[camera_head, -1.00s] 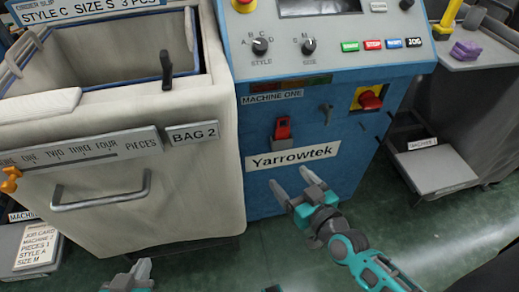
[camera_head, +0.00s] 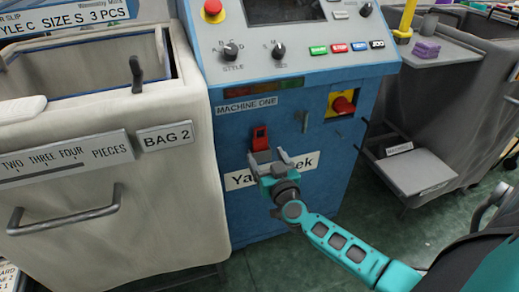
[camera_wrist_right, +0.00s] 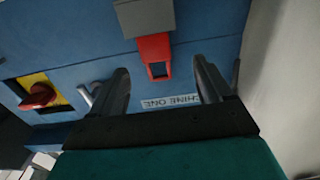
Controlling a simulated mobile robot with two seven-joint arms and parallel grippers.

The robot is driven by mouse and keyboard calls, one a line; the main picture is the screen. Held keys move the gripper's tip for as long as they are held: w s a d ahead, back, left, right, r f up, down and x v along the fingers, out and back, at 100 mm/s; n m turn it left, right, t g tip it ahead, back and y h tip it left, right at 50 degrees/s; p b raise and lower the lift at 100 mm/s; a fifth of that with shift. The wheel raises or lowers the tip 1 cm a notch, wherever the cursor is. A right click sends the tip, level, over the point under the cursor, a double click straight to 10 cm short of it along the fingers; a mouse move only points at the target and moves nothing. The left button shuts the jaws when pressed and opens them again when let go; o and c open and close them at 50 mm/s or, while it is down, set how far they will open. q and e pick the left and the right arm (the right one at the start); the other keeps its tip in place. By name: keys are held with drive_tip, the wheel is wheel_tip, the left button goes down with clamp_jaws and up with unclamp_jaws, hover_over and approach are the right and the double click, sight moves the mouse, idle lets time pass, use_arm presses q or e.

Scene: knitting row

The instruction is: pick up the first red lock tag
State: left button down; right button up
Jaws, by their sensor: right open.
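The red lock tag (camera_head: 260,138) sits on the blue front of machine one, above the Yarrowtek nameplate (camera_head: 308,162). In the right wrist view the tag (camera_wrist_right: 154,46) hangs at a grey holder (camera_wrist_right: 146,16), its looped end towards my fingers. My right gripper (camera_head: 268,158) is open and empty, just below the tag in the head view, covering part of the nameplate. In the right wrist view the tag lies roughly midway between the fingertips (camera_wrist_right: 161,66). I cannot tell how far the fingers are from it in depth. My left gripper is not in view.
A red and yellow rotary switch (camera_head: 342,104) and a small lever (camera_head: 305,122) stick out to the right of the tag. The cream bag 2 bin (camera_head: 110,180) stands close on the left. A grey cart with a shelf (camera_head: 415,172) stands right; green floor lies between.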

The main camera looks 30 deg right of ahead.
sight(261, 142)
drive_tip(key=x, duration=0.1)
drive_tip(key=b+x, duration=0.1)
drive_tip(key=x, duration=0.1)
drive_tip(key=b+x, duration=0.1)
drive_tip(key=x, duration=0.1)
drive_tip(key=shift+s+d+f, duration=0.1)
drive_tip(key=shift+d+f, duration=0.1)
drive_tip(key=shift+d, duration=0.1)
drive_tip(key=shift+w+b, duration=0.25)
drive_tip(key=shift+b, duration=0.05)
drive_tip(key=shift+d+r, duration=0.1)
drive_tip(key=shift+r, duration=0.05)
drive_tip(key=c, duration=1.2)
